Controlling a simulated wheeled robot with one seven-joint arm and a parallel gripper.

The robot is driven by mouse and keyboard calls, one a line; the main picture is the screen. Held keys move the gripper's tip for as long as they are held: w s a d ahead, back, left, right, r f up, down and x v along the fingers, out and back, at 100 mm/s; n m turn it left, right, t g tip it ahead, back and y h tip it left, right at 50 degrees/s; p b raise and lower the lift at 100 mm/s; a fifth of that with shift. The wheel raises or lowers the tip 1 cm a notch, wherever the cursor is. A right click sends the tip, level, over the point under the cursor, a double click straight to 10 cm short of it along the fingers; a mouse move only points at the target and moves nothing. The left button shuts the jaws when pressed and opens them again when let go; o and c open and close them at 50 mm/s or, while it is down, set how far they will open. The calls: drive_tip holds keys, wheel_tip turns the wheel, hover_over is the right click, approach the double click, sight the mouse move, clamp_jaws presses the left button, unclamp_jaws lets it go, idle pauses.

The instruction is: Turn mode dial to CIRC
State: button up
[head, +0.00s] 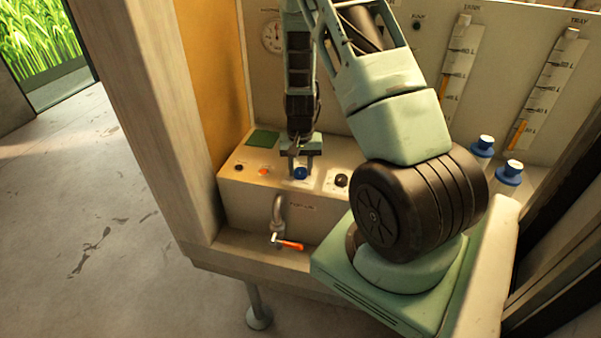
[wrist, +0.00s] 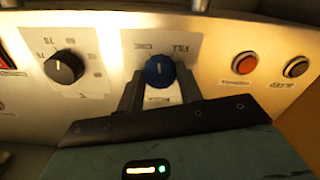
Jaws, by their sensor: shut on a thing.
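The mode dial (head: 300,174) is a blue knob on the front control panel. In the wrist view the blue dial (wrist: 159,72) sits on a pale label plate, with FILL and CIRC lettering above it and another small label below, partly hidden. A short pale mark on the knob stands roughly upright in that view, not clearly at either word. My gripper (head: 301,166) reaches down over the dial. In the wrist view my gripper (wrist: 158,82) has a finger on each side of the knob and is shut on it.
A black numbered dial (wrist: 65,68) sits beside the blue one; it also shows in the head view (head: 341,180). On the other side are an orange button (wrist: 245,62) and a dark button (wrist: 297,67). A tap with an orange handle (head: 288,243) juts out below the panel.

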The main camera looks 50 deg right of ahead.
sight(301, 170)
drive_tip(key=n+b, duration=0.2)
drive_tip(key=n, duration=0.3)
drive_tip(key=shift+n, duration=0.3)
idle(0.4)
drive_tip(key=o, duration=1)
drive_tip(key=shift+r+b, duration=0.15)
drive_tip(key=shift+b, duration=0.15)
wheel_tip(301, 170, up, 17)
drive_tip(key=b, duration=0.2)
